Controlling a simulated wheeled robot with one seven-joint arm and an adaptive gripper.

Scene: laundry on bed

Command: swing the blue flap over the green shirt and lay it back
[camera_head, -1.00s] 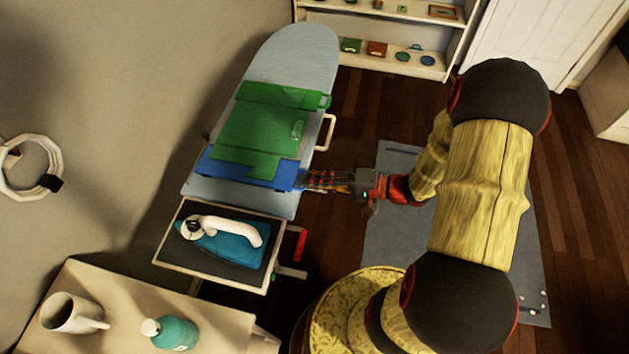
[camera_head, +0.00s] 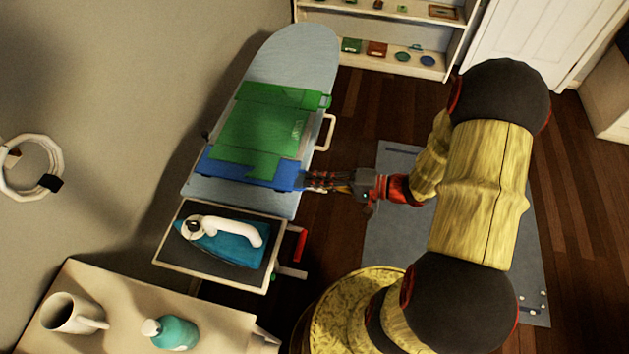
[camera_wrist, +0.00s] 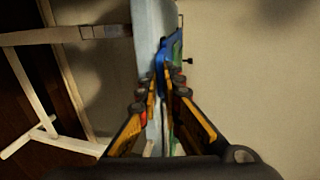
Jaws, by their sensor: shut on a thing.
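The green shirt (camera_head: 262,125) lies flat on the light blue ironing board (camera_head: 290,60). The blue flap (camera_head: 240,172) shows along the shirt's near edge, flat on the board and partly covered by the green cloth. My gripper (camera_head: 308,180) reaches in from the right at the board's edge and is shut on the blue flap's right end. In the wrist view the fingers of my gripper (camera_wrist: 161,88) close around the blue flap (camera_wrist: 170,58), seen nearly edge-on beside the board. The fingertips hide the gripped part.
A teal iron (camera_head: 225,240) rests on a dark-topped stand (camera_head: 170,258) at the board's near end. A mug (camera_head: 68,313) and a teal bottle (camera_head: 172,333) stand on a table at the lower left. A shelf (camera_head: 390,60) stands behind. A cream handle (camera_head: 326,132) juts from the board's right side.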

